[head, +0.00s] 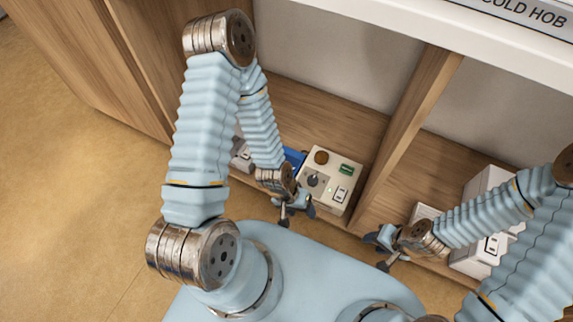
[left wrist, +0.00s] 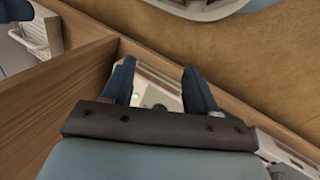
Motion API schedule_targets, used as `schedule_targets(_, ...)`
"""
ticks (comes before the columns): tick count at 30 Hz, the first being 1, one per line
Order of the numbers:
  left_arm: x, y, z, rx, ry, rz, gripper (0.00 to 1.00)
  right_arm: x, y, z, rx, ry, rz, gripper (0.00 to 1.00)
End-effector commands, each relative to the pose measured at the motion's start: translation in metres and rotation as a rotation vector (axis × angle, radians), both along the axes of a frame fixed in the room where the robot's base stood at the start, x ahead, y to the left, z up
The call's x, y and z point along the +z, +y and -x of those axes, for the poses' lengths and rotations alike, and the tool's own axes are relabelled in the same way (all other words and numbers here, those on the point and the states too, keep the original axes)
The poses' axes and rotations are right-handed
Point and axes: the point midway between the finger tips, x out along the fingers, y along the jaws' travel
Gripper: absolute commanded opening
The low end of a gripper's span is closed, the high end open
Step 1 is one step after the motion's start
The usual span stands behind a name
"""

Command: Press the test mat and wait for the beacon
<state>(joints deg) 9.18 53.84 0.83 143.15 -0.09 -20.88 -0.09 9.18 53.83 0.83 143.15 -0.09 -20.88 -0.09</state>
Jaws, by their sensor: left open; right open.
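A cream control box (head: 325,205) stands in the left bay of the low wooden shelf. Its top carries a dull brown round dome (head: 321,157), a green block (head: 347,168), a dark knob (head: 312,180), a small lit green light (head: 329,189) and a white switch (head: 341,194). I cannot tell which part is the beacon, and no mat is clearly identifiable. My left gripper (head: 298,215) is open and empty at the box's front left. In the left wrist view the box (left wrist: 160,90) shows between its fingers. My right gripper (head: 377,252) is open and empty before the right bay.
A blue object (head: 293,158) lies behind my left wrist, mostly hidden, beside a grey device (head: 242,153). A wooden divider (head: 405,130) separates the bays. White boxes (head: 485,185) stand in the right bay, partly behind my right arm. The floor (head: 70,200) at left is clear.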

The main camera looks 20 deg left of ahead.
Motion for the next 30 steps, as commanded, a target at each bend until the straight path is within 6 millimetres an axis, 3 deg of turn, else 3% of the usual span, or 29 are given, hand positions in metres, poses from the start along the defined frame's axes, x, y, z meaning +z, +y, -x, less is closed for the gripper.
schedule_targets(1, 0.0, 0.0, 0.0, 0.0, 0.0, 0.0, 0.5, 0.0, 0.0, 0.0, 0.0, 0.0, 0.0, 0.43)
schedule_targets(11, 0.0, 0.0, 0.0, 0.0, 0.0, 0.0, 0.0, 0.0, 0.0, 0.0, 0.0, 0.0, 0.0, 0.43)
schedule_targets(30, 0.0, 0.0, 0.0, 0.0, 0.0, 0.0, 0.0, 0.0, 0.0, 0.0, 0.0, 0.0, 0.0, 0.43)
